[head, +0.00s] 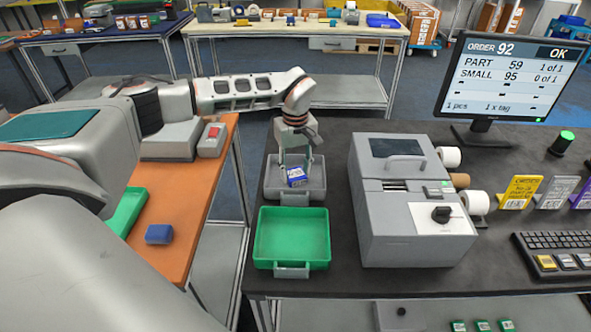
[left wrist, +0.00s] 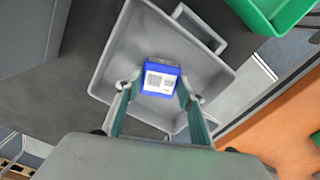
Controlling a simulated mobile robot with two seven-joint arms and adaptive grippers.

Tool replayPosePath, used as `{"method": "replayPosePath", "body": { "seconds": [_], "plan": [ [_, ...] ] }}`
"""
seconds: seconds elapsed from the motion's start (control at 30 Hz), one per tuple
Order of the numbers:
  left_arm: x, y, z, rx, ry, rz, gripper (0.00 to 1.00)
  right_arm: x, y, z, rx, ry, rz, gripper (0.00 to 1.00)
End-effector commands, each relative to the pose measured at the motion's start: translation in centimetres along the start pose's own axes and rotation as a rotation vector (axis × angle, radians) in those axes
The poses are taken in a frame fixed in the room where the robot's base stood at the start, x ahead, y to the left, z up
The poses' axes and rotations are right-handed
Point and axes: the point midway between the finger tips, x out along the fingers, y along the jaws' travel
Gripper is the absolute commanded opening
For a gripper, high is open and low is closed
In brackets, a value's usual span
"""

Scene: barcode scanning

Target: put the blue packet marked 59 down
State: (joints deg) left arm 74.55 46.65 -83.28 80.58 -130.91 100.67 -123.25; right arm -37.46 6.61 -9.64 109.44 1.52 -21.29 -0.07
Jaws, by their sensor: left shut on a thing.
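The blue packet (head: 297,177) with a white label is in my left gripper (head: 296,170), over the grey tray (head: 316,168) on the dark table. In the left wrist view the packet (left wrist: 160,77) sits between the two fingertips (left wrist: 158,88), its label facing the camera, with the grey tray (left wrist: 120,50) behind it. I cannot tell whether the packet touches the tray floor. The number on its label is too small to read. My right gripper is not in view.
A green tray (head: 262,240) stands just in front of the grey one. A grey label machine (head: 410,205) stands to the right, with a monitor (head: 510,78) behind it. Another blue item (head: 159,234) lies on the orange table (head: 200,200) at left.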

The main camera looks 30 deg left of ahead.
Motion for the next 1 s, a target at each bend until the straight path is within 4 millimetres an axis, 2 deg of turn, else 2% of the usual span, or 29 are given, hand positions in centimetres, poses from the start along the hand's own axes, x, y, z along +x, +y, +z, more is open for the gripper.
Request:
{"method": "replayPosePath", "body": {
  "seconds": [0.03, 0.1, 0.4, 0.53, 0.67, 1.0],
  "plan": [
    [0.1, 0.0, 0.0, 0.0, -0.001, -0.001, 0.43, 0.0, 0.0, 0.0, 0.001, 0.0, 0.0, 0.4],
    [0.1, 0.0, 0.0, 0.0, -0.001, -0.001, 0.55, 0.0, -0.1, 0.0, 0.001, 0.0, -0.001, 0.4],
    [0.0, 0.0, 0.0, 0.0, -0.001, -0.001, 0.55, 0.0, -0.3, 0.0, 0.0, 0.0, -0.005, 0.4],
    [-0.7, 0.0, 0.0, -0.001, 0.001, 0.0, 0.55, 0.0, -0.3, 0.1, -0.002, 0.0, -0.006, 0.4],
    [-2.5, 0.1, -0.1, -0.001, 0.002, 0.003, 0.55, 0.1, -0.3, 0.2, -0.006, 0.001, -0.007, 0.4],
    [-9.4, 0.0, -0.1, -0.001, 0.002, 0.002, 0.55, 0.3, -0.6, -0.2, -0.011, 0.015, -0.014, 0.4]
  ]
}}
